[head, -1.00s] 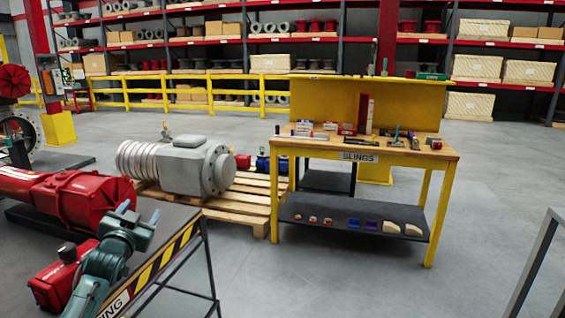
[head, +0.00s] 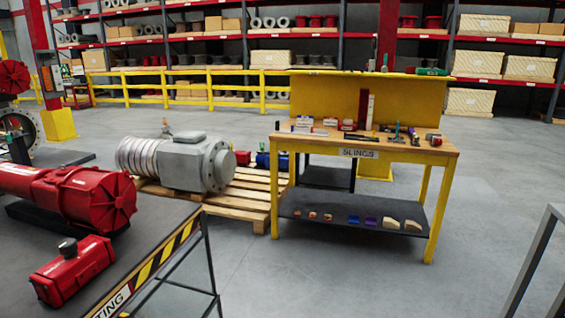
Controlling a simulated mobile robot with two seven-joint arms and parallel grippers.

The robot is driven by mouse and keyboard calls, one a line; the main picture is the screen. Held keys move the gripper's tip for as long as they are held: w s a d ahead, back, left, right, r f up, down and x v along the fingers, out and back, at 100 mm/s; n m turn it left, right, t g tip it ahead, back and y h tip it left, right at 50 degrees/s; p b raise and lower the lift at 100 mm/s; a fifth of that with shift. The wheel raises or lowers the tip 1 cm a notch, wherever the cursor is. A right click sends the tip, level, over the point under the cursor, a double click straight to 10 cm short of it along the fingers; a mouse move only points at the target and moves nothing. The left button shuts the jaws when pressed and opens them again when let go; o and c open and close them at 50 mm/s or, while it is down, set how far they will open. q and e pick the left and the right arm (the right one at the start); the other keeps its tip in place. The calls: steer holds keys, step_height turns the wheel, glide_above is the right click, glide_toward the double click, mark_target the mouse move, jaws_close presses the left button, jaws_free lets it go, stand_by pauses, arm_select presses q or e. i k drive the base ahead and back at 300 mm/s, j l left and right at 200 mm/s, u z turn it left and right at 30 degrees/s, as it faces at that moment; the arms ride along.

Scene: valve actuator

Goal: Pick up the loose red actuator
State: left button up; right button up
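A small red actuator (head: 72,271) with a dark round cap on top lies at the near left on a dark tabletop (head: 150,238) with a yellow-black striped edge. Behind it on the same top lies a much larger red cylindrical actuator (head: 70,193) on a dark support, cut off by the left picture edge. I cannot tell which of the two the task means. Nothing touches the small one. Neither of my grippers is in view.
A grey flanged machine (head: 180,163) sits on a wooden pallet (head: 245,190). A yellow workbench (head: 440,160) with tools and a lower shelf stands right of it. A grey frame (head: 535,260) is at the right edge. Floor (head: 330,275) in front of the bench is clear.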

mark_target(58, 281)
steer(key=u, duration=1.35)
